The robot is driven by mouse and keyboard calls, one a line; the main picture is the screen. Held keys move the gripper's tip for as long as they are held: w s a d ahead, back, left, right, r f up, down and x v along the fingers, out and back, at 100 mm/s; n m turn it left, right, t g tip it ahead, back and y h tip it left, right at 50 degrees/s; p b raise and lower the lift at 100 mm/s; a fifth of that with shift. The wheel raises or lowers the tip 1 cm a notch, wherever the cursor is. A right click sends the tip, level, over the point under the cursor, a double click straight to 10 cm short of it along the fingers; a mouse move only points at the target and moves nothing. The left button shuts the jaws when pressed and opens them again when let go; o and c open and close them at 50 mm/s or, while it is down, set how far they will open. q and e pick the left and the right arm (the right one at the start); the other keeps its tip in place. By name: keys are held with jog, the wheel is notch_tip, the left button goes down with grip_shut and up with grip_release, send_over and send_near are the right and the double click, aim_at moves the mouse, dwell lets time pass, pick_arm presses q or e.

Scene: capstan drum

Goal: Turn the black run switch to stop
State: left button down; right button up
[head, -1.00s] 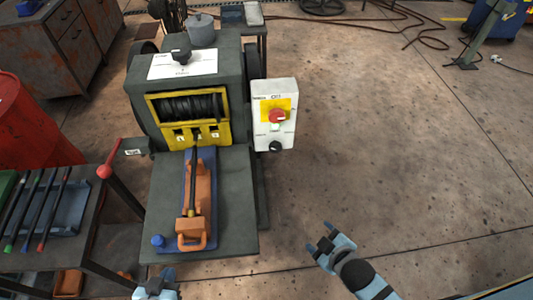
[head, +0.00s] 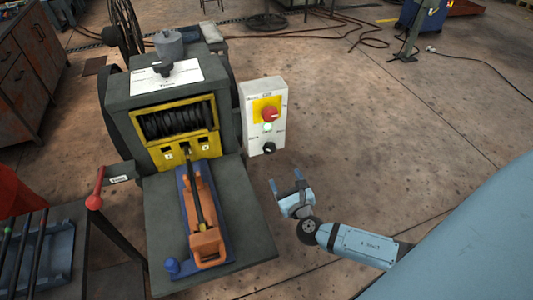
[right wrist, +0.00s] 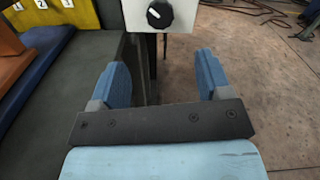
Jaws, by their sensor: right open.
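The black run switch (head: 268,148) is a round knob low on the white control box (head: 252,128), below a red knob on a yellow plate (head: 271,114) and a small green light. In the right wrist view the black switch (right wrist: 159,14) shows at the top, with a white pointer mark running diagonally. My right gripper (head: 287,187) is open and empty, below and a little right of the box and apart from it. In the right wrist view its two blue fingers (right wrist: 164,75) stand wide apart, below the switch. My left gripper is out of view.
The capstan machine (head: 170,90) with its dark drum stands left of the box. Its grey bed (head: 245,235) carries an orange tool (head: 205,215) on a blue base. A red-knobbed lever (head: 94,201) stands at the left. The floor right of the box is open.

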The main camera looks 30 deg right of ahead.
aim_at(270, 150)
jog(key=p+x, duration=0.1)
jog(key=x, duration=1.1)
jog(key=shift+f, duration=0.1)
jog(key=c, duration=0.9)
